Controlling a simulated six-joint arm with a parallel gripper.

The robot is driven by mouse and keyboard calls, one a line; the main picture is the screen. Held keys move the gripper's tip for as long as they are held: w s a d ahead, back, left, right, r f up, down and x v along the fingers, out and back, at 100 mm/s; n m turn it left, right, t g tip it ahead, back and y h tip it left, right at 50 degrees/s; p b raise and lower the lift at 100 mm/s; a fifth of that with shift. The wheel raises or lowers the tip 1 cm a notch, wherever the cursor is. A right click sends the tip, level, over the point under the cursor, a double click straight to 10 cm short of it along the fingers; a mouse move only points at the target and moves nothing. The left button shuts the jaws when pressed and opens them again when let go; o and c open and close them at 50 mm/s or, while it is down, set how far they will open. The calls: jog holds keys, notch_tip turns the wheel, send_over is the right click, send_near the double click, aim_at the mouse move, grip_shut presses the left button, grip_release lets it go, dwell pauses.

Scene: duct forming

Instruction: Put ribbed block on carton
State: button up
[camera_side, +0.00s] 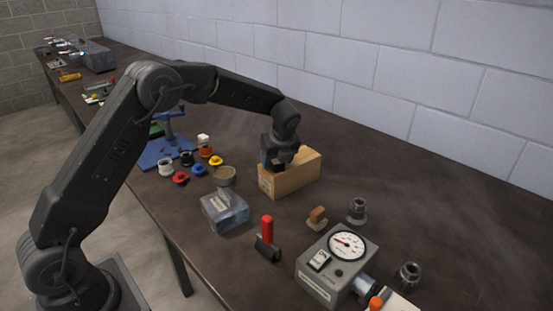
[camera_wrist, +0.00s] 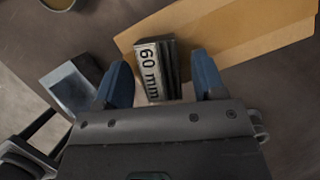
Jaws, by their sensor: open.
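The ribbed block (camera_wrist: 153,62) is dark grey with a pale face marked "60 mm". In the wrist view it lies between the blue fingers of my gripper (camera_wrist: 162,60), which is open, with a gap at each side of the block. The block overlaps the tan carton (camera_wrist: 225,33); whether it rests on it is hard to tell. In the side view my gripper (camera_side: 276,166) is low over the left end of the carton (camera_side: 293,179), and the block is mostly hidden by the gripper.
A clear box (camera_side: 225,211) and a round tin (camera_side: 224,176) stand left of the carton. A red-handled tool (camera_side: 267,238), a small brush-like block (camera_side: 317,217) and a gauge box (camera_side: 337,265) are in front. The table right of the carton is clear.

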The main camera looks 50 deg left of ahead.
jog(key=v, duration=1.2)
jog(key=shift+r, duration=0.15)
jog(key=s+d+r+n+t+h, duration=0.1)
jog(key=s+d+r+n, duration=0.1)
jog(key=s+r+n, duration=0.45)
jog(key=s+d+r+n+t+h, duration=0.15)
jog(key=s+n, duration=0.25)
jog(key=s, duration=0.5)
jog(key=s+d+f+n+h, duration=0.1)
jog(key=s+f+n, duration=0.1)
jog(key=s+n, duration=0.4)
jog(key=s+d+f+n+t, duration=0.1)
jog(key=s+n, duration=0.5)
jog(key=s, duration=0.5)
jog(key=shift+s+d+f+h, duration=0.35)
jog(key=shift+d+f, duration=0.05)
